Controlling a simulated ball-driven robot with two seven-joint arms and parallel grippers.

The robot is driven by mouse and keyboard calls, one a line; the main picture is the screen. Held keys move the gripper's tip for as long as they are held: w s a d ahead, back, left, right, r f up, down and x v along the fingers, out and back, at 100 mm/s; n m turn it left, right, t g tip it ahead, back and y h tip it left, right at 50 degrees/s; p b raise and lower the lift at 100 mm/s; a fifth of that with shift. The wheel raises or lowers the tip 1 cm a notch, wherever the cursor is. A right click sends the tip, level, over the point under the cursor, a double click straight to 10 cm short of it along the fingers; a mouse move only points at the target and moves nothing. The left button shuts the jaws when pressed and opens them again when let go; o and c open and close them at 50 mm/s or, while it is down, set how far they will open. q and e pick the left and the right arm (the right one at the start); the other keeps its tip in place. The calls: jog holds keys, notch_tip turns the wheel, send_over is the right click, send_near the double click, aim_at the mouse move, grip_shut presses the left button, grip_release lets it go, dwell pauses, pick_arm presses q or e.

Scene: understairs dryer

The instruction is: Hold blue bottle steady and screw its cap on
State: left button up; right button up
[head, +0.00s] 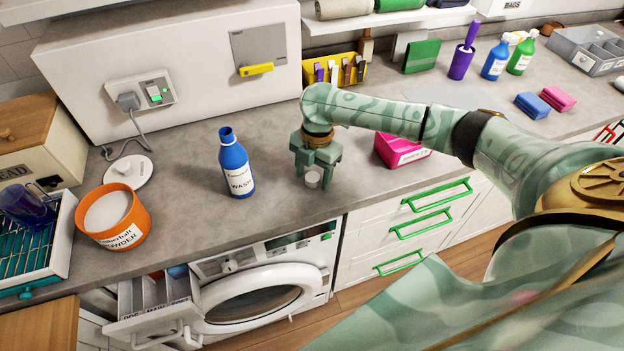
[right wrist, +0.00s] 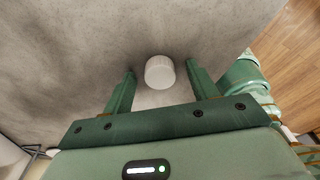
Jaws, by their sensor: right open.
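The blue bottle (head: 235,165) stands upright and uncapped on the grey counter, its white label reading WASH. A small white cap (head: 313,179) sits on the counter near the front edge, to the right of the bottle. My right gripper (head: 314,182) is open and points down over the cap. In the right wrist view the cap (right wrist: 160,72) lies between the tips of the two open fingers (right wrist: 160,78), with a gap on each side. My left gripper does not show in the head view.
An orange powder tub (head: 113,217) and a white round lid (head: 127,172) stand left of the bottle. A pink box (head: 402,150) is right of my gripper. The washing machine (head: 260,290) below has its detergent drawer (head: 153,300) pulled out. The counter between bottle and gripper is clear.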

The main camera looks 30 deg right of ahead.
aim_at(312, 177)
jog(key=shift+r, duration=0.1)
jog(key=c, duration=1)
jog(key=shift+c, duration=0.2)
jog(key=shift+r, duration=0.15)
jog(key=shift+r, duration=0.25)
notch_tip(312, 177, up, 2)
jog(key=shift+r+p, duration=0.2)
jog(key=shift+p, duration=0.6)
jog(key=s+r+p, duration=0.1)
jog(key=s+r, duration=0.2)
jog(key=s, duration=0.1)
jog(key=s+a+r+p, duration=0.1)
jog(key=s+r+p, duration=0.1)
jog(key=s, duration=0.3)
jog(key=s+r+p, duration=0.2)
jog(key=s+r, duration=0.2)
jog(key=s, duration=0.1)
jog(key=shift+a+r, duration=0.2)
jog(key=shift+r, duration=0.2)
